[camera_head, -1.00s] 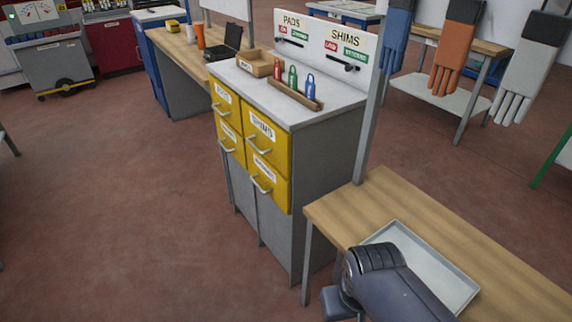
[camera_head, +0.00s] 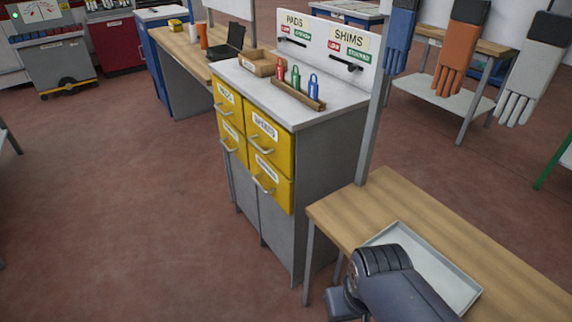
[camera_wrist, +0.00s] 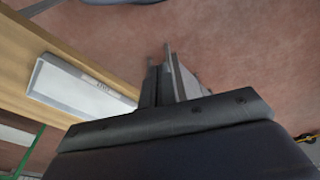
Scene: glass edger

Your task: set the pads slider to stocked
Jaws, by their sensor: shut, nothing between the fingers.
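The pads slider (camera_head: 292,42) is a dark handle on a slot in the white back panel (camera_head: 317,36) above the cabinet, under the PADS label (camera_head: 294,20). A red LOW tag and a green STOCKED tag sit between label and slot. The knob's exact position along the slot is too small to tell. The similar shims slider (camera_head: 346,62) is to its right. My gripper (camera_wrist: 167,70) shows in the wrist view, its fingers together and empty, over bare floor beside the wooden bench. It is well away from the slider. In the head view my arm is at the lower right.
A cabinet with yellow drawers (camera_head: 269,133) carries a wooden tray (camera_head: 258,64) and a rack of red, green and blue padlock-like items (camera_head: 313,86). A wooden bench (camera_head: 350,205) with a pale tray (camera_head: 453,283) stands at right. Gloves (camera_head: 467,50) hang behind. Floor at left is clear.

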